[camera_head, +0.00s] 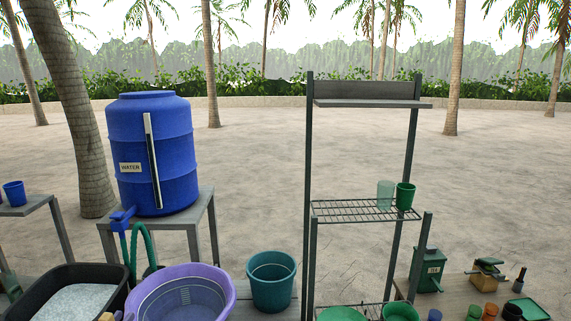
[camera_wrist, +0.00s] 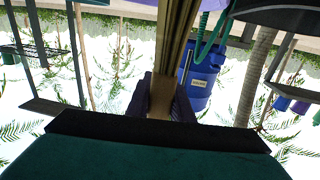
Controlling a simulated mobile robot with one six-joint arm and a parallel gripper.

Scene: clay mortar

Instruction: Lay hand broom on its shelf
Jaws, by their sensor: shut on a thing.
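In the wrist view, which is upside down, my gripper (camera_wrist: 162,82) is shut on a long tan handle-like bar, which I take to be the hand broom (camera_wrist: 174,38). The bar runs away from the fingers and out past the top edge, so its far end is hidden. In the head view a dark metal rack stands right of centre. Its top shelf (camera_head: 365,104) is a bare flat board with a back panel. Its middle wire shelf (camera_head: 350,211) holds a clear green cup (camera_head: 385,194) and a solid green cup (camera_head: 405,196). I cannot make out my gripper in the head view.
A blue water barrel (camera_head: 150,155) stands on a grey table at left. A purple basin (camera_head: 185,292), a black tub (camera_head: 30,303) and a teal bucket (camera_head: 271,281) are in front. A low table at right holds a green box (camera_head: 430,270). Open sand lies behind.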

